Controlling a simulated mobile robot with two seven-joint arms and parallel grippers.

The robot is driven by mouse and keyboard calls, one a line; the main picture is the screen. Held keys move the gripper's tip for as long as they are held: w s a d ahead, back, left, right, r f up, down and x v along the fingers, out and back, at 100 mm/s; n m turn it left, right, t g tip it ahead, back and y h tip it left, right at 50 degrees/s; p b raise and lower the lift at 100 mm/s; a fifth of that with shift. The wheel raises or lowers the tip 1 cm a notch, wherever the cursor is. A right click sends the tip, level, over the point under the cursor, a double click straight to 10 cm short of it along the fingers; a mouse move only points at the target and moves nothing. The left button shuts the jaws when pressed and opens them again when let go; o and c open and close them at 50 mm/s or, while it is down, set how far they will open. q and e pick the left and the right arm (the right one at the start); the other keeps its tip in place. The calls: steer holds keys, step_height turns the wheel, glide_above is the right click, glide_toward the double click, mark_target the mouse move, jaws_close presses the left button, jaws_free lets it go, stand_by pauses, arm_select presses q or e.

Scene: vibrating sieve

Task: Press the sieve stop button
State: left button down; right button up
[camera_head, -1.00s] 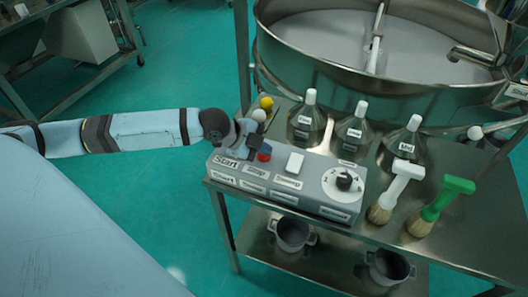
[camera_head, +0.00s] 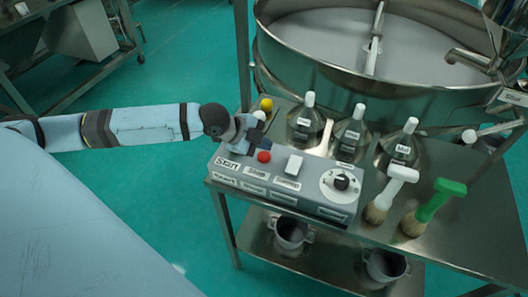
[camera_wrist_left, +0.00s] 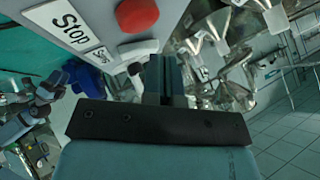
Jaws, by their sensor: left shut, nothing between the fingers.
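The grey control box (camera_head: 280,180) stands at the near left corner of the metal table. Its round red button (camera_head: 264,156) is beside the "Stop" label (camera_head: 256,172). In the left wrist view the red button (camera_wrist_left: 137,15) is at the top edge, with the "Stop" label (camera_wrist_left: 73,27) to its left. My left gripper (camera_head: 260,134) is shut and empty, just behind and above the red button. Its fingers (camera_wrist_left: 165,75) appear below the button in the wrist view, apart from it. A blue part (camera_head: 240,146) beside the gripper is partly hidden. My right gripper is not in view.
The box also carries a white switch (camera_head: 294,164) and a dial (camera_head: 341,182). Behind it stand labelled bottles (camera_head: 305,125) and a yellow-topped item (camera_head: 266,104). Two brushes (camera_head: 434,205) stand right. The large sieve (camera_head: 370,75) is at the back.

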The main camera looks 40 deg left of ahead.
mark_target(264, 157)
arm_select(q)
step_height(264, 157, up, 4)
steer(key=p, duration=0.3)
steer(key=shift+r, duration=0.15)
steer(key=shift+d, duration=0.1)
stand_by(0.5)
steer(key=shift+n+g, duration=0.3)
steer(key=shift+n, duration=0.3)
steer(key=s+d, duration=0.1)
steer(key=d, duration=0.1)
steer(key=s+d+f, duration=0.1)
steer(key=d, duration=0.1)
steer(key=s+d+f, duration=0.1)
steer(key=s+d, duration=0.1)
steer(key=shift+f, duration=0.25)
steer(key=s+a+f+n+g+y, duration=0.1)
steer(key=s+n+y, duration=0.2)
steer(key=s+n, duration=0.55)
steer(key=s+f+n+g+y, duration=0.25)
steer(key=s+n, duration=0.25)
steer(key=s, duration=0.6)
steer(key=w+d+f+t+h, duration=0.1)
steer(key=w+d+f+t, duration=0.1)
steer(key=f+t, duration=0.2)
steer(key=w+d+f+t+h, duration=0.1)
steer(key=w+d+f+t, duration=0.2)
steer(key=f, duration=0.6)
steer(key=shift+w+d+t, duration=0.25)
steer(key=shift+d+t, duration=0.1)
steer(key=shift+t, duration=0.2)
